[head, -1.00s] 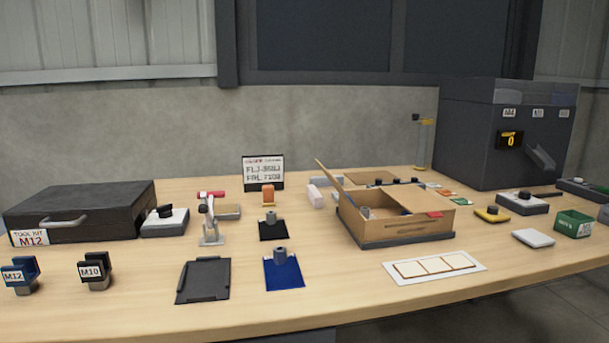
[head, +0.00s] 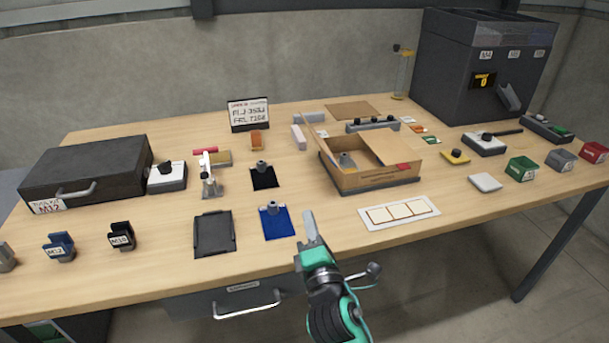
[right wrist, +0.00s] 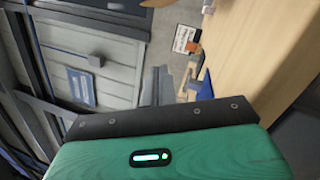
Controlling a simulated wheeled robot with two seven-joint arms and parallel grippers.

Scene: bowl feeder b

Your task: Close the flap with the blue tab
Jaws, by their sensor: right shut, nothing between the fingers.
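An open cardboard box (head: 375,178) sits on a dark base right of the table's middle. Its left flap (head: 312,137) stands up, tilted outward, seen nearly edge-on. A flap on its right side (head: 392,147) lies over part of the opening, with a red tab (head: 403,167) at the front edge. I cannot make out a blue tab on any flap. A grey cylinder (head: 347,160) shows inside the box. My left gripper is out of view.
A white card with pale panels (head: 400,212) lies before the box. A blue mat (head: 277,225) with a grey part and a dark tray (head: 214,235) lie left. A dark toolcase (head: 85,172) stands far left, a dark feeder (head: 470,70) back right.

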